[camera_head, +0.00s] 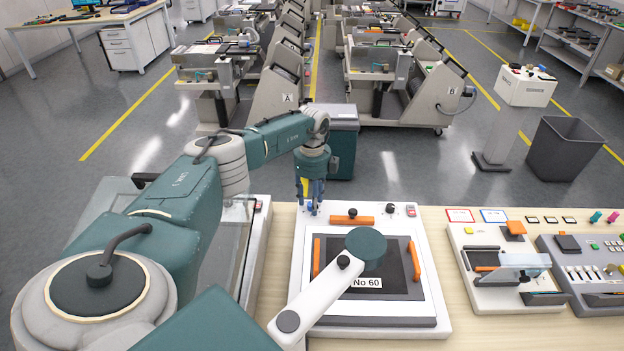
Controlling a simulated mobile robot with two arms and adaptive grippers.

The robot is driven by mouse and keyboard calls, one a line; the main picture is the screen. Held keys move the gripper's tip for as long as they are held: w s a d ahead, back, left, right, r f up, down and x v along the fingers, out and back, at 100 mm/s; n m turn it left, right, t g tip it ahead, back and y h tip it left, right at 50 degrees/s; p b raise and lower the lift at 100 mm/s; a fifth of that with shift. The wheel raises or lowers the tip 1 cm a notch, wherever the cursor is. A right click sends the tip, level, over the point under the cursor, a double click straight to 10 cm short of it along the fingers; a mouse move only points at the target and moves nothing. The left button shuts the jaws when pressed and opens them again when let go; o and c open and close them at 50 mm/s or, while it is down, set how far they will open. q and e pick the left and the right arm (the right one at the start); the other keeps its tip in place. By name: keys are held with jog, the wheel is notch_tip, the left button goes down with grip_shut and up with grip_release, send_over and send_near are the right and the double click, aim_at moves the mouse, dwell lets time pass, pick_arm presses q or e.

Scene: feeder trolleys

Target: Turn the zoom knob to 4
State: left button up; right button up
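A white arm (316,297) with a dark teal round head (369,240) reaches over a white fixture (438,313). A small dark knob-like part (343,261) sits where the arm meets the head. No scale or number 4 is readable, and I cannot tell for sure which part is the zoom knob. My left gripper (310,208) points down over the fixture's back left corner, beyond and to the left of the head. It is apart from the head, and its fingers are too small to tell open from shut. My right gripper is not in view.
The fixture has orange bars (413,260), a dark plate (405,283) and a "No 60" label (366,282). A device with a clear cover (520,262) and a grey control panel (588,262) stand to the right. Bare tabletop (440,225) separates them. Trolleys stand behind.

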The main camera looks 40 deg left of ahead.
pick_arm(q)
jog(key=shift+f, duration=0.2)
grip_shut()
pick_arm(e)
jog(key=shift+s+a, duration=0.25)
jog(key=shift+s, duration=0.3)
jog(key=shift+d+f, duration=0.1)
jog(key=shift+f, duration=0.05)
